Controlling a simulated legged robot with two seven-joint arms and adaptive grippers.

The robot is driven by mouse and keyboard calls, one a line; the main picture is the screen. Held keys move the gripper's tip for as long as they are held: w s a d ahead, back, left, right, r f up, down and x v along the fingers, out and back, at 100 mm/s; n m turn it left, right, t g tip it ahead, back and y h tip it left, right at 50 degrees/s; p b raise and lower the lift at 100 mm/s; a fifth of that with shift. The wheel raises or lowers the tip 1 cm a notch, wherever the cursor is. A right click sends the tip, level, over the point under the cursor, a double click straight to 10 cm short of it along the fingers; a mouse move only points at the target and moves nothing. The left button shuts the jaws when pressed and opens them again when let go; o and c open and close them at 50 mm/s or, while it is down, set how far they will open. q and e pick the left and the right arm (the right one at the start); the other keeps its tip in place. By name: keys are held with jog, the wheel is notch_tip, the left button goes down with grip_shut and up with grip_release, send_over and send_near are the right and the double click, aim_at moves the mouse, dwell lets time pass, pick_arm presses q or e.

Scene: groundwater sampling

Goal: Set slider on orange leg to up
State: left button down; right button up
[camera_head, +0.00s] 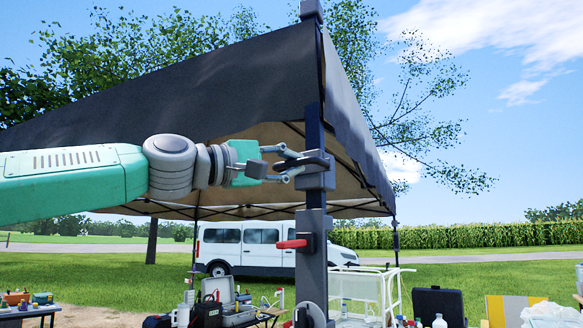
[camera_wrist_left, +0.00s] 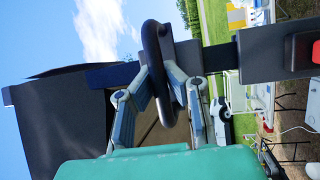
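The tent leg nearest me is a dark post with a grey slider block (camera_head: 318,176) high on it, below the canopy corner. A black loop handle (camera_head: 314,162) sticks out of the slider toward the left. The leg shows no orange colour apart from a red-orange lever (camera_head: 292,243) on the grey lower part. My left gripper (camera_head: 296,165) is at the handle, and in the left wrist view its fingers (camera_wrist_left: 160,85) close in on both sides of the black loop (camera_wrist_left: 157,70), seemingly touching it. My right gripper is not in view.
The dark canopy (camera_head: 200,92) spreads above and behind my left arm. Below stand tables with tools and cases (camera_head: 235,312), a white rack (camera_head: 365,290) and a black chair or case (camera_head: 438,304). A white van (camera_head: 245,247) is parked behind.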

pick_arm(q)
notch_tip(320, 180, up, 3)
jog(key=shift+f+p, duration=0.1)
jog(key=shift+p, duration=0.45)
jog(key=shift+f, duration=0.1)
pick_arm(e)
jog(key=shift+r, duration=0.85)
pick_arm(q)
jog(key=c, duration=1.7)
grip_release()
jog(key=shift+o, duration=0.7)
jog(key=shift+s, duration=0.2)
jog(key=shift+a, duration=0.1)
